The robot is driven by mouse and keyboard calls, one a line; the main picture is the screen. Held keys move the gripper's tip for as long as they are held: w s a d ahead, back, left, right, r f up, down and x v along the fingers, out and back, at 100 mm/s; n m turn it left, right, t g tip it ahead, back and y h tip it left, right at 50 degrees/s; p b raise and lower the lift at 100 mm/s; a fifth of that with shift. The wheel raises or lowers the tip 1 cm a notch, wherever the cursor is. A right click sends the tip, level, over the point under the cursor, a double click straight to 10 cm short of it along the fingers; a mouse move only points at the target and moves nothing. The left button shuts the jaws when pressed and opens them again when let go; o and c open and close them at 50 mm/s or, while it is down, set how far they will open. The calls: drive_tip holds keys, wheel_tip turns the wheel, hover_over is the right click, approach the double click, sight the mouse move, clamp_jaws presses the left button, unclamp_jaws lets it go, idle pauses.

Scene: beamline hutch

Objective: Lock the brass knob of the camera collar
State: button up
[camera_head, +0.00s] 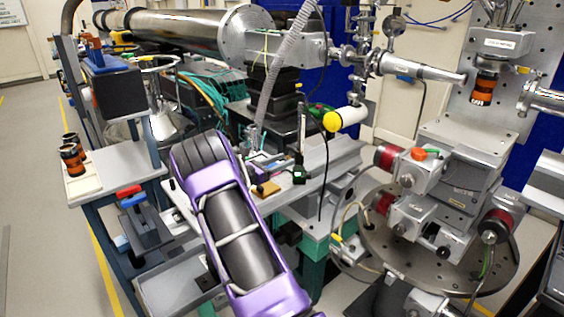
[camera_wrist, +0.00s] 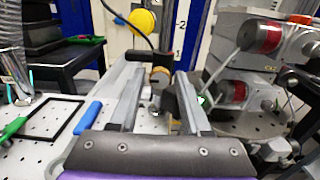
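My gripper (camera_wrist: 157,92) shows in the wrist view with its two grey fingers apart and nothing held between them. A small brass-coloured round knob (camera_wrist: 159,74) shows in the gap near the fingertips, in front of a dark upright post. I cannot tell how far beyond the tips it is, or whether it touches them. A white cylindrical camera (camera_head: 350,117) with a yellow end sits by a thin post (camera_head: 302,142) in the head view. The yellow end (camera_wrist: 142,22) also shows above the fingers in the wrist view. The knob and my fingertips cannot be made out in the head view.
A perforated bench top (camera_wrist: 35,145) lies left of the fingers, with a blue-handled tool (camera_wrist: 88,117) on it. Red-and-grey motor stages (camera_head: 425,195) stand close on the right. A ribbed hose (camera_head: 278,75) and a black cable (camera_wrist: 122,18) hang nearby.

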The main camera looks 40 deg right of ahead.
clamp_jaws()
drive_tip(key=shift+f+b, duration=0.1)
drive_tip(key=shift+b, duration=0.25)
drive_tip(key=m+b, duration=0.2)
drive_tip(key=shift+f+m+b, duration=0.1)
drive_tip(key=shift+m+b, duration=0.2)
drive_tip(key=shift+m, duration=0.1)
drive_tip(key=m+b, duration=0.1)
drive_tip(key=m, duration=0.9)
drive_tip(key=shift+s, duration=0.15)
drive_tip(key=shift+m, duration=2.5)
